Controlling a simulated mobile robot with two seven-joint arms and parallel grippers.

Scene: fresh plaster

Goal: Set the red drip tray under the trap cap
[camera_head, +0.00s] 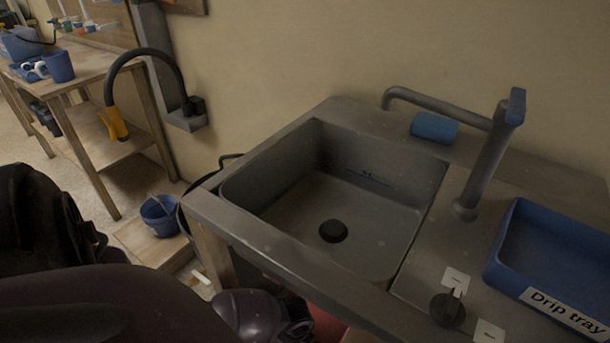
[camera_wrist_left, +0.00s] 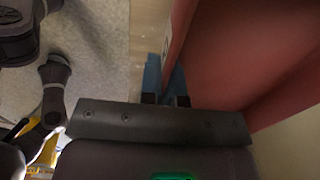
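The red drip tray (camera_wrist_left: 245,50) fills the upper right of the left wrist view, tilted in that picture. A small red part of it (camera_head: 327,326) shows in the head view, below the sink's front edge. My left gripper (camera_wrist_left: 165,88) has its blue fingertips on either side of the tray's wall and appears shut on it. In the head view my left arm comes in at the bottom left, and its fingers are hidden under the counter edge. The trap cap is not in view. My right gripper is not in view.
A grey sink (camera_head: 245,215) with a tap (camera_head: 487,155) stands ahead. A blue tray (camera_head: 555,235) labelled "Drip tray" lies on the counter at right. A blue bucket (camera_head: 160,216) stands low at left, near a wooden table leg (camera_head: 215,255) under the sink.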

